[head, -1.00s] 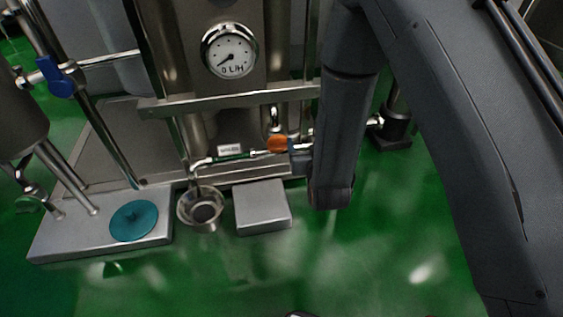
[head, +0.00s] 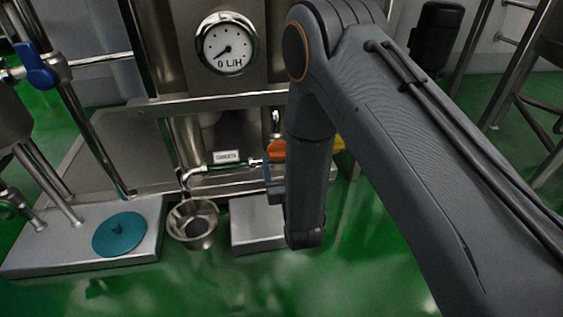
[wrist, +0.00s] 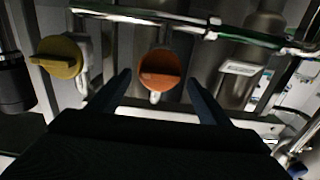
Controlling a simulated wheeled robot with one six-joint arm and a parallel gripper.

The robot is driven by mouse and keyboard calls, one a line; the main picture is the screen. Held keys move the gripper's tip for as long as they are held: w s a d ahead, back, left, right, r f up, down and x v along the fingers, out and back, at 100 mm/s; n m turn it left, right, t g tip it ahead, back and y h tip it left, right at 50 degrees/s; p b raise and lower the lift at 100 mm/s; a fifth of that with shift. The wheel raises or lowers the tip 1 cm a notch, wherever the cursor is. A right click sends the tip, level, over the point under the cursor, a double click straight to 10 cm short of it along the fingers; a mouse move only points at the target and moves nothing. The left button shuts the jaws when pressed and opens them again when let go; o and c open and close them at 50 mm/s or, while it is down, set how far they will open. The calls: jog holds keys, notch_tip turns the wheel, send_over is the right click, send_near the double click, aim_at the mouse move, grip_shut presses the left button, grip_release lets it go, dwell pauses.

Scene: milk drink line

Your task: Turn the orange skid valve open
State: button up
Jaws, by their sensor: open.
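The orange valve (wrist: 160,68) is a round knob with a raised bar across it, near the middle of the wrist view. It sits at the skid's low pipe and also shows in the head view (head: 276,151), partly hidden by my arm. My gripper (wrist: 160,88) is open in the wrist view. Its two dark fingers point toward the orange knob, one on each side of it in the picture. Whether they reach the knob's depth, I cannot tell. In the head view my own arm hides most of the gripper.
A yellow knob (wrist: 61,57) is left of the orange one in the wrist view. In the head view, a round gauge (head: 227,43) reads L/H above. A steel funnel (head: 193,224), a grey box (head: 257,222) and a teal disc (head: 119,234) stand low at the front. A blue-handled valve (head: 37,66) is far left.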

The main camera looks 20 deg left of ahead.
jog(key=shift+w+a, duration=0.35)
jog(key=shift+w, duration=0.25)
jog(key=shift+a, duration=0.1)
jog(key=c, duration=0.9)
jog(key=shift+c, duration=0.2)
